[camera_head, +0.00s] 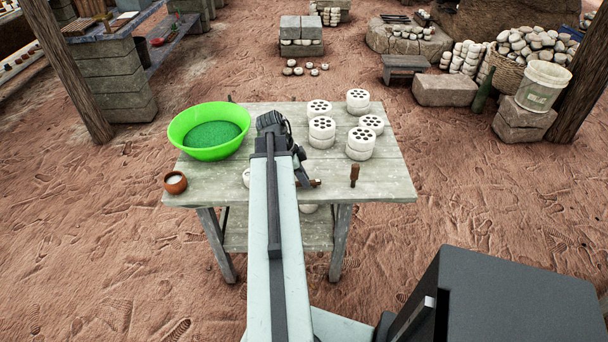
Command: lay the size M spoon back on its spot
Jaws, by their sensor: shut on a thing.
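My gripper (303,179) is low over the front middle of the grey wooden table (390,190), mostly hidden behind my own arm. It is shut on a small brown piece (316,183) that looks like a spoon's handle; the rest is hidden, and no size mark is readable. Another short brown wooden piece (354,175) is on the table to the right of my gripper, apart from it. I cannot tell whether it is a spoon. No marked spoon spot can be made out.
A green bowl (190,117) with green contents and a small brown cup (175,182) stand on the left. Several white cylinders with dark holes (360,143) stand at the back right, some stacked. A white thing (247,178) is partly hidden by my arm. The table's right front is clear.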

